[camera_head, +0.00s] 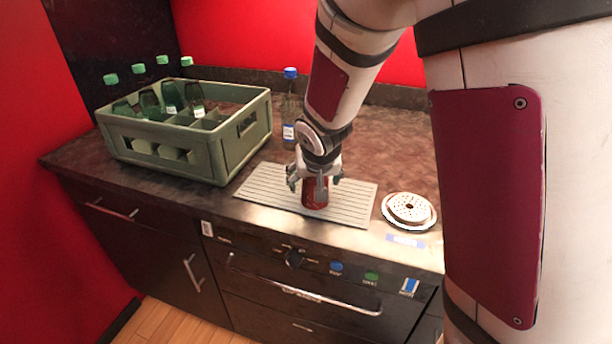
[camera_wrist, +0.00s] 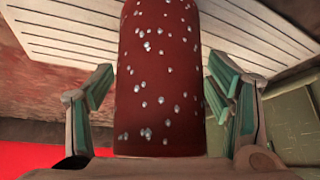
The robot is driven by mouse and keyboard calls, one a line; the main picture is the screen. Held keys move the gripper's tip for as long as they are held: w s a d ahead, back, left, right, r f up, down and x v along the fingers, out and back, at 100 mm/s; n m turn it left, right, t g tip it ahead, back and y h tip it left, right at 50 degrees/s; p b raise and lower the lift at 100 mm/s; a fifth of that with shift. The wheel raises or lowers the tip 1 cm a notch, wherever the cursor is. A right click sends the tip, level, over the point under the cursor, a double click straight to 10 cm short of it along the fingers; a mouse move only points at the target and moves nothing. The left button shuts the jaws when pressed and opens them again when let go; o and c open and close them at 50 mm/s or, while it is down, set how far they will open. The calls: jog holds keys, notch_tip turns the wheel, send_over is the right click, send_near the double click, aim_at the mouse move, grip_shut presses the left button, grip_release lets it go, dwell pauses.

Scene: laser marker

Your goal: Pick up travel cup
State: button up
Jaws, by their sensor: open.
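The travel cup (camera_head: 315,193) is dark red with small pale specks. It stands on a light slatted mat (camera_head: 350,205) on the counter. In the wrist view the cup (camera_wrist: 160,80) fills the middle, between the two fingers. My gripper (camera_head: 315,185) is over the cup from above in the head view, and its fingers come down around the cup's upper part. In the wrist view my gripper (camera_wrist: 160,95) is open, with a finger on each side and a visible gap to the cup on both sides. The cup's top is partly hidden by the gripper in the head view.
A green crate (camera_head: 225,155) with several green-capped bottles stands left on the counter. A blue-capped bottle (camera_head: 290,105) stands behind my gripper. A round perforated metal disc (camera_head: 409,210) lies right of the mat. Drawers and buttons are along the counter front.

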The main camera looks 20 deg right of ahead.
jog(key=shift+r, duration=0.1)
jog(key=c, duration=1.5)
